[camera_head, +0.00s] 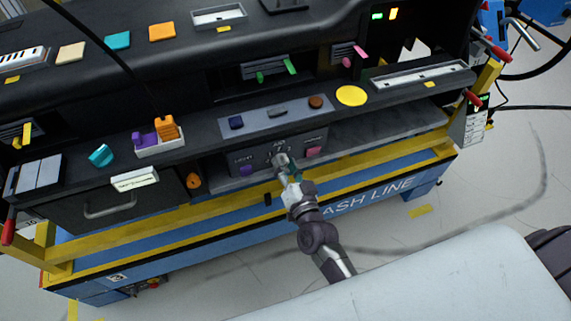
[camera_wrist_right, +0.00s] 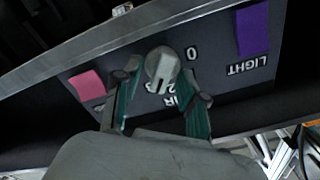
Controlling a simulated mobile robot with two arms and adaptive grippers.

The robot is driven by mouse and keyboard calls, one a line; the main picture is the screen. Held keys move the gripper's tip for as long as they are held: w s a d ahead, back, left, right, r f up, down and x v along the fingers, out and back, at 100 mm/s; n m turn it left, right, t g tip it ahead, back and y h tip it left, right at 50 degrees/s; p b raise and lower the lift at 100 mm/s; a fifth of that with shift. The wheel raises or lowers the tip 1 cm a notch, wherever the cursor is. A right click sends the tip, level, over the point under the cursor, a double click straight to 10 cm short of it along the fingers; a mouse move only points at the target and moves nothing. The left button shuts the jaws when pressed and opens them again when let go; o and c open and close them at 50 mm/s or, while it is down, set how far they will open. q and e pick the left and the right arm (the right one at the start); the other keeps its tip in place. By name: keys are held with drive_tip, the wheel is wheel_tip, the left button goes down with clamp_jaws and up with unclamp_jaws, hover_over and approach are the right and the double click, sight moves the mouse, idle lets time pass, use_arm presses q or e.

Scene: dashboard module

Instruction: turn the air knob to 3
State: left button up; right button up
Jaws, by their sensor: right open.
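The air knob (camera_wrist_right: 161,62) is a round light-grey knob on a dark panel, upside down in the right wrist view. A "0" stands beside it; parts of the other numbers and the "AIR" label show between the fingers. A pale mark on the knob faces those partly covered numbers, but I cannot tell the exact setting. My right gripper (camera_wrist_right: 160,74) is open, its two teal-padded fingers on either side of the knob; contact cannot be made out. In the head view my right gripper (camera_head: 283,165) is at the panel and covers most of the knob. My left gripper is not in view.
A purple switch (camera_wrist_right: 253,30) marked LIGHT and a pink switch (camera_wrist_right: 87,86) flank the knob. Above the panel is a shelf edge with a yellow disc (camera_head: 351,96) and small buttons. A drawer with a handle (camera_head: 110,207) is at left. A yellow rail runs below.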

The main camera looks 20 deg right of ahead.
clamp_jaws()
drive_tip(key=shift+m, duration=0.9)
unclamp_jaws()
drive_tip(key=s, duration=1.2)
drive_tip(key=shift+d, duration=0.2)
drive_tip(key=shift+w+f, duration=0.1)
drive_tip(key=shift+f, duration=0.05)
